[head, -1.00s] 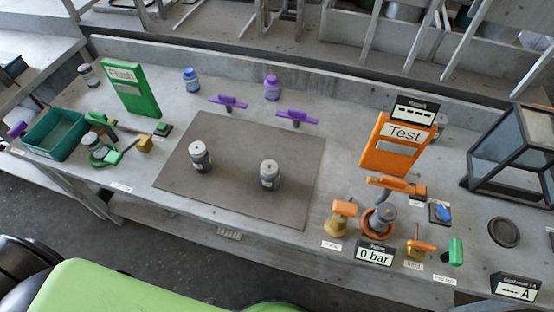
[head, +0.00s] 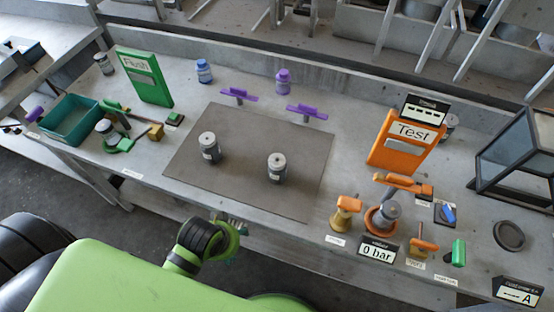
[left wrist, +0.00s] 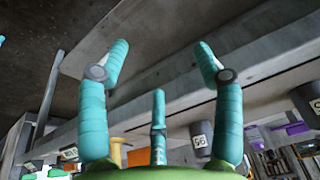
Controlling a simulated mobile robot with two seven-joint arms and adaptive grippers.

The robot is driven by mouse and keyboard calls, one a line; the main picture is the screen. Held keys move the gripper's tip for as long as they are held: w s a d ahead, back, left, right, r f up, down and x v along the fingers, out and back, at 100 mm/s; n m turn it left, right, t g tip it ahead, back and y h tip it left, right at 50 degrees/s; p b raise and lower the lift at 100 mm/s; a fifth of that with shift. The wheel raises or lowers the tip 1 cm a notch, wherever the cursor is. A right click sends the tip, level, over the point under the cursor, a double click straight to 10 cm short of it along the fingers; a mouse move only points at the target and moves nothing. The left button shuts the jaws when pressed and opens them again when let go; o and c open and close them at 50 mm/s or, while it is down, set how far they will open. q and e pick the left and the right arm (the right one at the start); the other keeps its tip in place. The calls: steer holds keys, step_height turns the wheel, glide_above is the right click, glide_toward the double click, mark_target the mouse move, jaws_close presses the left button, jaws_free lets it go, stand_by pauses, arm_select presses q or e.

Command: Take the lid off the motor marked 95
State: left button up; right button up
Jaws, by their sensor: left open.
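Two grey motors with light round lids stand upright on the dark mat (head: 235,195) in the head view: the left motor (head: 209,149) and the right motor (head: 277,169). Their label numbers are too small to read there. My left gripper (head: 232,225) is low at the bench's front edge, short of both motors. In the left wrist view its teal fingers (left wrist: 160,62) are spread open with nothing between them. That view also shows dark cylinders with white labels, one at the centre right (left wrist: 201,138) and one at the right edge (left wrist: 306,97); I cannot read them surely. My right gripper is not in view.
A green panel (head: 146,79) and teal bin (head: 72,120) stand at left. Purple fixtures (head: 305,113) are behind the mat. At right are the orange Test panel (head: 404,142), an orange-ringed fixture (head: 382,217) and a glass-sided case (head: 520,150).

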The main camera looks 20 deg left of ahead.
arm_select(q)
step_height(320, 180, up, 7)
steer(key=d, duration=0.1)
steer(key=w+d+r+n+g+h, duration=0.1)
steer(key=w+d+r+n+h, duration=0.2)
steer(key=w+d, duration=0.85)
step_height(320, 180, up, 6)
steer(key=n+g+y, duration=0.2)
steer(key=n+y, duration=0.1)
steer(key=n, duration=0.8)
glide_above(277, 158)
steer(key=d, duration=0.1)
steer(key=shift+w+r, duration=0.15)
steer(key=shift+r, duration=0.05)
steer(key=shift+a+f, duration=0.1)
steer(key=shift+f, duration=0.1)
steer(key=f+p, duration=0.1)
steer(key=f, duration=0.1)
steer(key=a+f+p, duration=0.1)
steer(key=f, duration=0.2)
steer(key=shift+f, duration=0.75)
steer(key=c, duration=1.1)
